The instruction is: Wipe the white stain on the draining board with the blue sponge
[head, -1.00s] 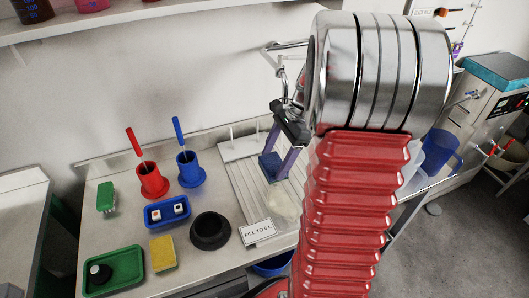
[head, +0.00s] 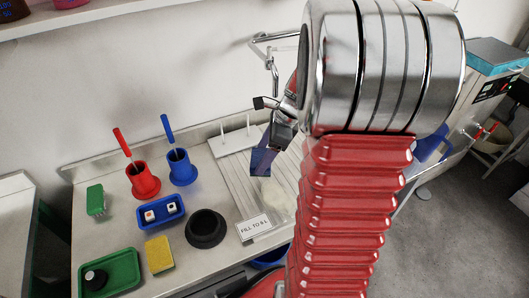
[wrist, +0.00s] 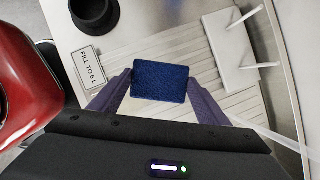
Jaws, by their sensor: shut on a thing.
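My gripper (head: 272,145) is shut on the blue sponge (head: 260,161) over the ridged draining board (head: 234,178). In the wrist view the sponge (wrist: 160,82) sits between the two purple fingers of my gripper (wrist: 158,90), its broad dark blue face toward the camera. The white stain (head: 276,194) is a pale patch on the board, just in front of the sponge in the head view and partly beside my red arm. Whether the sponge touches the board is unclear.
A white pegged rack (head: 236,140) stands at the board's back. A "FILL TO 6 L" sign (head: 254,227) and black round holder (head: 205,228) lie near the front. Red (head: 143,180) and blue (head: 181,168) holders, a yellow sponge (head: 159,255) and green tray (head: 108,272) are left.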

